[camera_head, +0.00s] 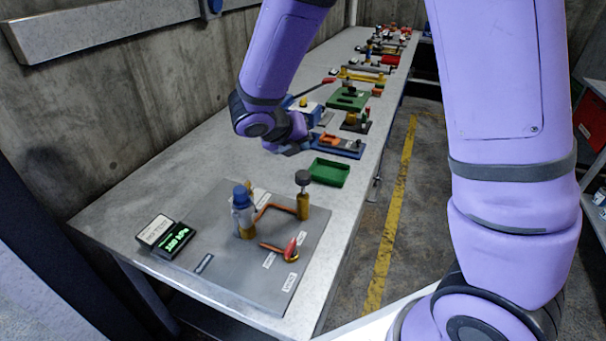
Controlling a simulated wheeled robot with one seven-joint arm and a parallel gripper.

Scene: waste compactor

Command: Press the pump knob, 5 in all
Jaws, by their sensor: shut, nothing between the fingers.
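A grey board (218,268) lies on the near end of the bench. On it a dark round knob (303,177) tops a brass post at the right, which looks like the pump knob. A copper pipe (272,209) joins that post to a brass fitting with a clear, blue-capped part (242,197). A red-tipped lever (291,249) lies in front. My gripper (293,148) is shut and empty, beyond the board and apart from the knob. Its fingertips are small and partly hidden by my wrist.
A small black display with green text (174,240) sits at the board's left edge; I cannot read it surely. A green tray (329,172) lies just behind the board. Several other fixtures line the bench further back. A concrete wall (120,105) bounds the left.

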